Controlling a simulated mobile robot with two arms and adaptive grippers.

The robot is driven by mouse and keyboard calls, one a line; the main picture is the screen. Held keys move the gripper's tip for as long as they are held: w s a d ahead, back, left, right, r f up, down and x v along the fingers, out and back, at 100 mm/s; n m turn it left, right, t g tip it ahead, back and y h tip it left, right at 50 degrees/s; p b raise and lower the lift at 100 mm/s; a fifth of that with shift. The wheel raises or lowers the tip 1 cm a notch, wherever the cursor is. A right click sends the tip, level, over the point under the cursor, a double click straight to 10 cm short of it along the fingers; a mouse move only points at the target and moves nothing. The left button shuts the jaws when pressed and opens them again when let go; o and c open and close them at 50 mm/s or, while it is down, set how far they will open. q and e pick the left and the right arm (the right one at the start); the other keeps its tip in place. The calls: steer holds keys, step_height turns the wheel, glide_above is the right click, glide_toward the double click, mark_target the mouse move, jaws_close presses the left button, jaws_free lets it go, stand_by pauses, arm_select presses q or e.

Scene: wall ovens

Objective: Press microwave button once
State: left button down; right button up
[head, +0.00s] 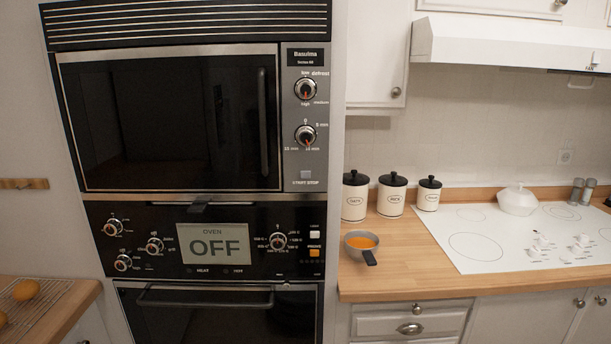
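The microwave (170,120) is the upper unit built into the wall stack, with a closed dark glass door and a vertical handle (263,122) at the door's right. Its control panel on the right has two round knobs, and below them a small grey START/STOP button (306,175). Nothing touches the button. Neither of my grippers shows in the head view.
Below the microwave is an oven panel with knobs and a display (215,246) reading OFF. A wooden counter (400,275) at the right holds a pan (361,246) with orange contents, canisters (392,194) and a white cooktop (480,240). Another counter (70,300) stands lower left.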

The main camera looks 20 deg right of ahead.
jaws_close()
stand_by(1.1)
